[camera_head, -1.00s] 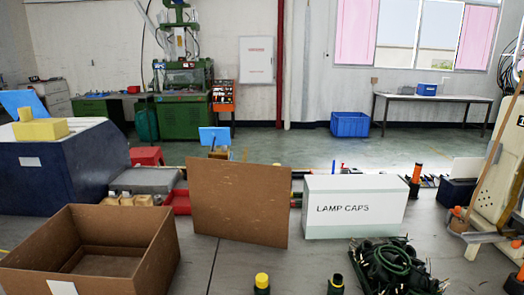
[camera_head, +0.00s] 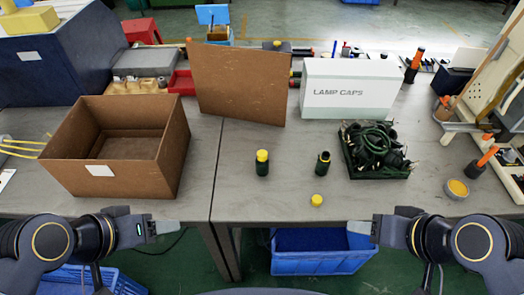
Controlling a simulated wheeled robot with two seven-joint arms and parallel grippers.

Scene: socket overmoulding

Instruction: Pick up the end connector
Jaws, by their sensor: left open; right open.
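Two small dark upright connector pieces stand on the grey table. One has a yellow cap on top (camera_head: 262,163). The other has a dark open top with a yellowish rim (camera_head: 323,164). A loose yellow cap (camera_head: 317,199) lies in front of them. A heap of dark green cables with connectors (camera_head: 375,150) sits to their right. I cannot tell which piece is the end connector. My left gripper (camera_head: 170,228) and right gripper (camera_head: 355,228) are open and empty at the table's front edge, pointing inward, apart from all these pieces.
An open cardboard box (camera_head: 115,180) stands at left. A brown board (camera_head: 238,85) and a white LAMP CAPS box (camera_head: 350,97) stand behind the pieces. Blue crates are below the table's front edge (camera_head: 318,252). A yellow-topped round tin (camera_head: 456,189) is at right.

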